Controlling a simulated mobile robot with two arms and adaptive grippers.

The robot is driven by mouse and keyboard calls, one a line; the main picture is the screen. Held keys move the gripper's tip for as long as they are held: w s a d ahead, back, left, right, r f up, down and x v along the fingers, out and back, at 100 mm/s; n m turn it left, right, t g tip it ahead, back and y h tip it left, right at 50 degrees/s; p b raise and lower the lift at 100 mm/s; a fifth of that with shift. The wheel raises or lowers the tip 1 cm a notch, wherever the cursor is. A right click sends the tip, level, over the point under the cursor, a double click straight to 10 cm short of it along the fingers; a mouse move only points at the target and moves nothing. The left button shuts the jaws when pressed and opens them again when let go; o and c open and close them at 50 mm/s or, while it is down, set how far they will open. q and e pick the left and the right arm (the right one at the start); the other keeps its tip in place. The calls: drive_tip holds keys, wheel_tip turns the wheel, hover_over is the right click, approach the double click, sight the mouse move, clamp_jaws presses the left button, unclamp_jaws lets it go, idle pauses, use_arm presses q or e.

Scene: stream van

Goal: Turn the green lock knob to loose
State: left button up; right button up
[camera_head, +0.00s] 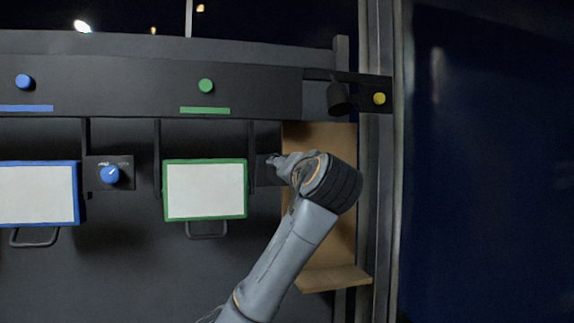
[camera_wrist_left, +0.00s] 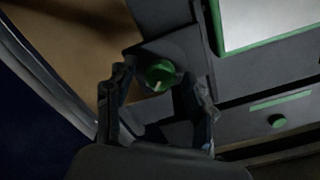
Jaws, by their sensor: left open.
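The green lock knob (camera_wrist_left: 160,74) shows in the left wrist view as a round knob with a pale pointer mark, on a dark plate beside the green-framed white panel (camera_head: 205,190). In the head view my gripper and wrist hide the knob; only part of its dark plate (camera_head: 267,174) shows. My left gripper (camera_wrist_left: 155,82) is open, with one finger on each side of the knob in the left wrist view. I cannot tell whether the fingers touch it. In the head view this gripper (camera_head: 279,161) points left at the plate. My right gripper is not in view.
A blue knob (camera_head: 110,174) sits beside a blue-framed panel (camera_head: 38,194). Above are a blue button (camera_head: 24,81), a green button (camera_head: 206,86) and a yellow button (camera_head: 379,98). A brown board (camera_head: 335,225) with a ledge stands right of the lock plate.

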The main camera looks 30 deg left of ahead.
use_arm(q)
drive_tip(key=shift+c, duration=0.2)
clamp_jaws()
drive_tip(key=shift+n+b, duration=3.85)
drive_tip(key=shift+n, duration=4.95)
